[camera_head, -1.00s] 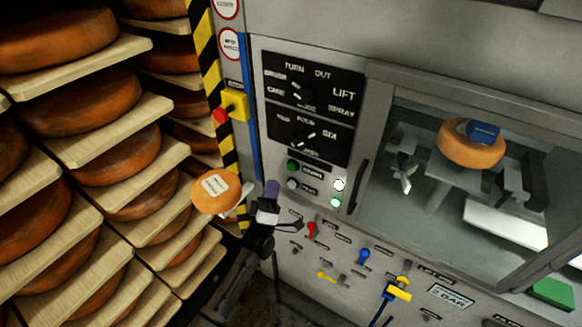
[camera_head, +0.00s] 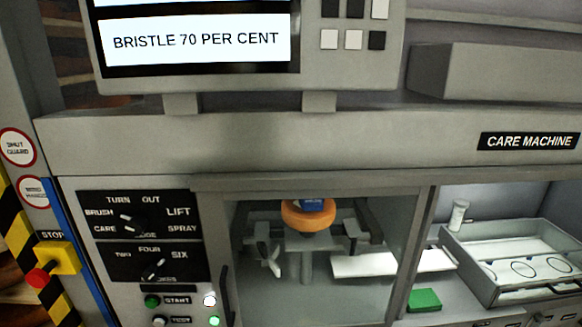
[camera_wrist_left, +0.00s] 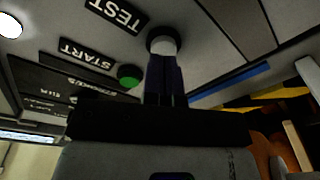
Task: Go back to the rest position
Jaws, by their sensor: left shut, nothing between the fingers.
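In the left wrist view my left gripper (camera_wrist_left: 165,60) is shut and empty. Its fingertips point at the pale round TEST button (camera_wrist_left: 163,40) and overlap it in the picture; I cannot tell whether they touch. The green START button (camera_wrist_left: 129,75) is beside the fingers, and it also shows on the panel in the head view (camera_head: 152,301). The TEST button is at the bottom of the head view (camera_head: 159,321). Neither gripper shows in the head view now.
A screen (camera_head: 195,42) reads "BRISTLE 70 PER CENT". A red stop button (camera_head: 38,277) is at the left. A tray (camera_head: 475,270) and green block (camera_head: 424,300) are at the right.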

